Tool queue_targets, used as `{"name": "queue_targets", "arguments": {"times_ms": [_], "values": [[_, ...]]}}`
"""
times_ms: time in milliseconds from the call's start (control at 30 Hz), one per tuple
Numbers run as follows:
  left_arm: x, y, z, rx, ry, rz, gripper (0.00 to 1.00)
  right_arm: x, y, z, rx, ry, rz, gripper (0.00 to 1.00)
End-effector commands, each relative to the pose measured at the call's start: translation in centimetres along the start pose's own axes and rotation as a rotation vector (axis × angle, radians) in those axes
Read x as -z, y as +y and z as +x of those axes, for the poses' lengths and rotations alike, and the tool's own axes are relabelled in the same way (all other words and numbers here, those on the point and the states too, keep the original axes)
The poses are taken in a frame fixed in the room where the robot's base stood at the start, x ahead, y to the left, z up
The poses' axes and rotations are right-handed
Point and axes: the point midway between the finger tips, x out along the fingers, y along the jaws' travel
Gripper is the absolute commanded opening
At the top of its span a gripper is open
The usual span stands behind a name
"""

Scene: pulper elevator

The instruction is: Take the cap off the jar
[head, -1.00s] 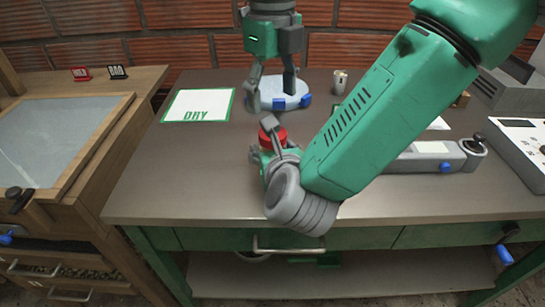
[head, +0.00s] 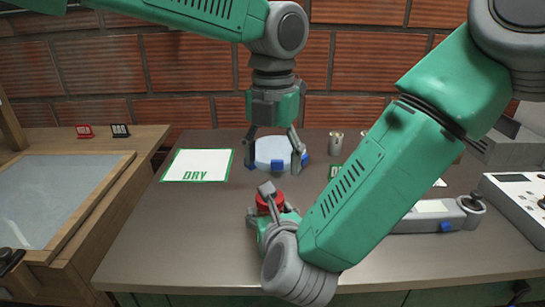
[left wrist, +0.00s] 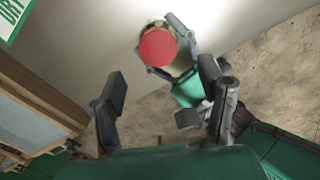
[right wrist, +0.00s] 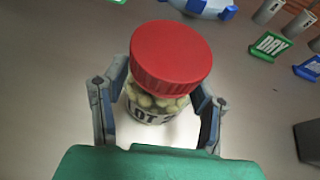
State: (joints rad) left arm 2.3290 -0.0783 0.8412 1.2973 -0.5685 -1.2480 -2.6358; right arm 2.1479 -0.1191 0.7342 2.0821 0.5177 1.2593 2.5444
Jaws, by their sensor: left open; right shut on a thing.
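The jar (right wrist: 152,107) stands upright on the table, clear with pale beans inside and a label partly reading "OT". Its red cap (right wrist: 171,54) is on top; the cap also shows in the head view (head: 268,201) and the left wrist view (left wrist: 158,47). My right gripper (right wrist: 160,100) is shut around the jar's body below the cap. In the head view the right gripper hides most of the jar. My left gripper (head: 272,166) is open and empty, pointing down, above and behind the cap in the head view, apart from it.
A white "DRY" mat (head: 197,165) lies at the left. Metal cups (head: 336,142) stand behind. A grey device (head: 430,214) and a control panel (head: 515,198) are at the right. The table's left middle is clear.

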Motion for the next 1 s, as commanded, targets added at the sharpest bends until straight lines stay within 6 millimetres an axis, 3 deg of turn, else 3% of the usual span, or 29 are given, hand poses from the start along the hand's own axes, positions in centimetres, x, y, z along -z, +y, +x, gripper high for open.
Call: {"name": "queue_targets", "arguments": {"times_ms": [500,900,933,1000], "values": [[0.1,0.0,7.0,0.000,0.004,0.007,0.62,0.1,0.1,0.0,-0.003,0.003,0.001,0.00],[0.1,0.0,7.8,0.000,0.001,0.006,0.62,0.1,0.1,0.0,-0.003,0.003,0.001,0.00],[0.1,0.0,7.8,0.000,0.001,0.006,0.55,0.1,0.1,0.0,-0.003,0.003,0.001,0.00],[0.1,0.0,7.8,0.000,0.002,0.006,0.31,0.1,0.1,0.0,-0.003,0.003,0.001,0.00]]}}
